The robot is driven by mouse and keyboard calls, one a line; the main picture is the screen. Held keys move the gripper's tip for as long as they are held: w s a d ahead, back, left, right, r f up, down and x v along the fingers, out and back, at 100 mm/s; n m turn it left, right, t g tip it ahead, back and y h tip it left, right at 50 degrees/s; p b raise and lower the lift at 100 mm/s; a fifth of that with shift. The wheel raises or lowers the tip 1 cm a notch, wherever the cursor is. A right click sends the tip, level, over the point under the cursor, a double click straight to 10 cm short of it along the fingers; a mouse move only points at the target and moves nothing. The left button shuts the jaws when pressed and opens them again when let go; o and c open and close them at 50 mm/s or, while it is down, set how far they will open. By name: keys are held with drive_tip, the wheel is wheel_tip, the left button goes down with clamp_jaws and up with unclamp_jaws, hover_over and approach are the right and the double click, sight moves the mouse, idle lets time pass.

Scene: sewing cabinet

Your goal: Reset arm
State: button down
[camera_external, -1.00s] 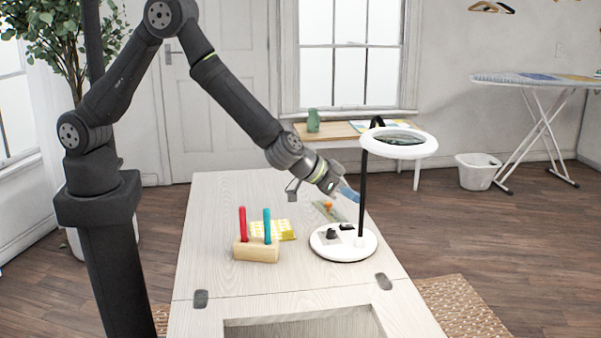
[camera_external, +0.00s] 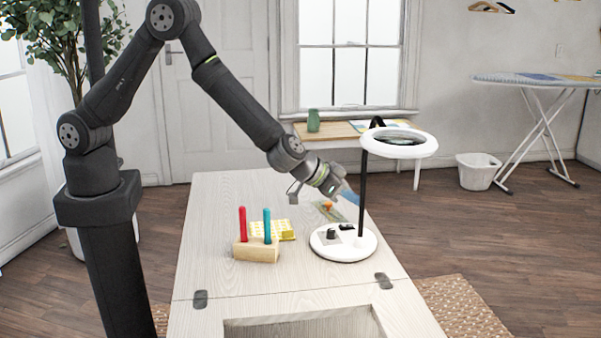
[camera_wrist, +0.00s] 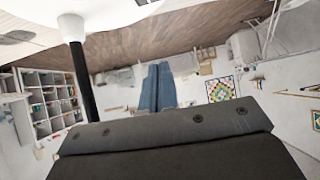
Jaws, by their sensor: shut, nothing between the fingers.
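My gripper (camera_external: 349,194) is above the far part of the cabinet top (camera_external: 220,205), just left of the black post of the magnifier lamp (camera_external: 343,244). In the wrist view the blue fingers of my gripper (camera_wrist: 157,84) are together with nothing between them. The lamp's post (camera_wrist: 82,85) stands to their left there, with a gap.
A wooden block (camera_external: 256,251) holds a red and a teal handle upright. Yellow patterned fabric (camera_external: 285,229) lies behind it. A small orange item (camera_external: 327,205) lies under my gripper. The cabinet's front has a recessed opening. The left of the top is clear.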

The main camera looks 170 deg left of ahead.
drive_tip(key=shift+f, duration=0.4)
drive_tip(key=shift+w+d+y, duration=0.15)
drive_tip(key=shift+d+y, duration=0.15)
drive_tip(key=shift+d, duration=1.3)
drive_tip(key=s+d+r+n+g+h, duration=0.3)
drive_tip(key=d+r+n+h, duration=0.3)
drive_tip(key=d+r+n, duration=0.4)
drive_tip(key=shift+s+d+r+n+g, duration=0.25)
drive_tip(key=shift+r+n+g, duration=0.35)
drive_tip(key=shift+r+n, duration=1)
drive_tip(key=shift+w+f+n, duration=0.1)
drive_tip(key=shift+f+n, duration=0.3)
drive_tip(key=shift+f, duration=0.05)
drive_tip(key=c, duration=2.1)
unclamp_jaws()
